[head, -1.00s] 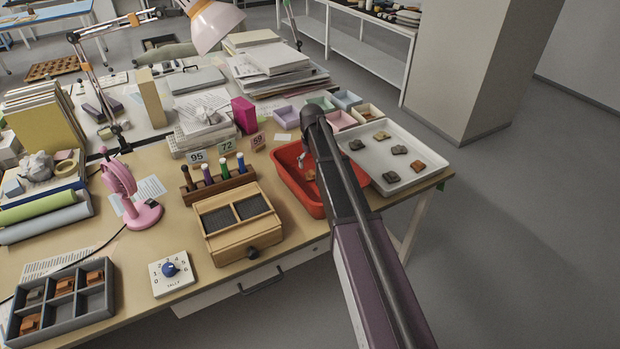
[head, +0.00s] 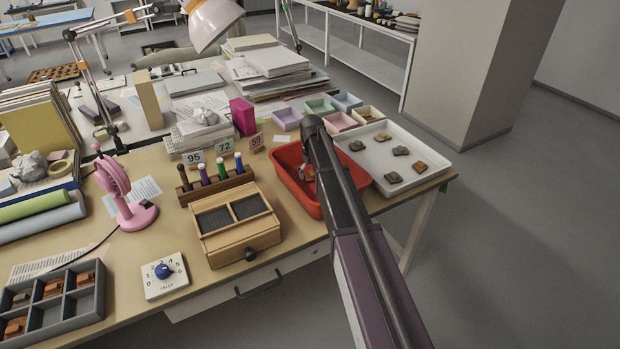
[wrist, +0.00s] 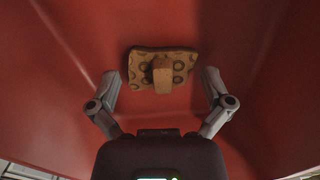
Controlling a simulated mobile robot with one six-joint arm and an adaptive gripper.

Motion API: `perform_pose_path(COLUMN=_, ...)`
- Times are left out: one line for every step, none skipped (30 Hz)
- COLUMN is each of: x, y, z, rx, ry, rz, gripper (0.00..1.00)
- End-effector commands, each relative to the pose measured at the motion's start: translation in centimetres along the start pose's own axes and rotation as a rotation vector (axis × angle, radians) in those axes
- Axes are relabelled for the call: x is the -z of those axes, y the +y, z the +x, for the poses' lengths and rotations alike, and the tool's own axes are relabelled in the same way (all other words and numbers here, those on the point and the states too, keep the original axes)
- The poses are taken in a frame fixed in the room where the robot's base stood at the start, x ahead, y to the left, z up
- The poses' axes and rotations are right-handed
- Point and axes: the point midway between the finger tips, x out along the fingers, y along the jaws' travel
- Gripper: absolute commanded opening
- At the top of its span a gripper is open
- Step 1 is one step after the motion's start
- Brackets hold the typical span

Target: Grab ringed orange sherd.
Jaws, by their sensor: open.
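The ringed orange sherd (wrist: 180,76) lies on the floor of the red tray (wrist: 60,95) in the wrist view. It is a flat piece with dark ring marks and a raised block in its middle. My gripper (wrist: 164,82) is open, with one finger to the left and one to the right of the sherd and no clear contact. In the head view my gripper (head: 307,172) reaches down into the red tray (head: 284,187), and my arm hides most of the tray's inside; the sherd is hard to make out there.
A white tray (head: 432,156) with several grey and orange sherds stands right of the red tray. A wooden box (head: 237,243) and a pen rack (head: 207,190) stand to its left. A grey divided box (head: 60,331) holds orange sherds at front left. Small coloured bins (head: 320,105) stand behind.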

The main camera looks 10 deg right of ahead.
Motion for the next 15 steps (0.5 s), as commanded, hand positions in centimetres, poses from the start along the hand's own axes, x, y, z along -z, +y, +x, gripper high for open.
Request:
perform_pose_path(x=0.00, y=-0.02, z=0.00, rx=0.000, ry=0.000, rz=0.000, gripper=1.00)
perform_pose_path(x=0.00, y=-0.02, z=0.00, rx=0.000, ry=0.000, rz=0.000, gripper=1.00)
perform_pose_path(x=0.00, y=-0.02, z=0.00, rx=0.000, ry=0.000, rz=0.000, gripper=1.00)
perform_pose_path(x=0.01, y=-0.03, z=0.00, rx=0.000, ry=0.000, rz=0.000, gripper=1.00)
perform_pose_path(x=0.01, y=-0.03, z=0.00, rx=0.000, ry=0.000, rz=0.000, gripper=1.00)
perform_pose_path(x=0.01, y=-0.03, z=0.00, rx=0.000, ry=0.000, rz=0.000, gripper=1.00)
perform_pose_path(x=0.01, y=-0.04, z=0.00, rx=0.000, ry=0.000, rz=0.000, gripper=1.00)
perform_pose_path(x=0.01, y=-0.04, z=0.00, rx=0.000, ry=0.000, rz=0.000, gripper=1.00)
perform_pose_path(x=0.02, y=-0.04, z=0.00, rx=0.000, ry=0.000, rz=-0.001, gripper=0.91)
perform_pose_path(x=0.02, y=-0.05, z=0.00, rx=0.000, ry=0.000, rz=-0.001, gripper=0.82)
perform_pose_path(x=0.02, y=-0.05, z=0.00, rx=0.000, ry=0.000, rz=-0.001, gripper=0.73)
perform_pose_path(x=0.02, y=-0.06, z=0.00, rx=0.000, ry=0.000, rz=-0.001, gripper=0.61)
perform_pose_path(x=0.02, y=-0.06, z=0.00, rx=0.000, ry=0.000, rz=-0.001, gripper=0.52)
perform_pose_path(x=0.02, y=-0.07, z=0.00, rx=0.000, ry=0.000, rz=-0.001, gripper=0.44)
perform_pose_path(x=0.01, y=-0.07, z=0.01, rx=0.000, ry=0.000, rz=-0.001, gripper=0.32)
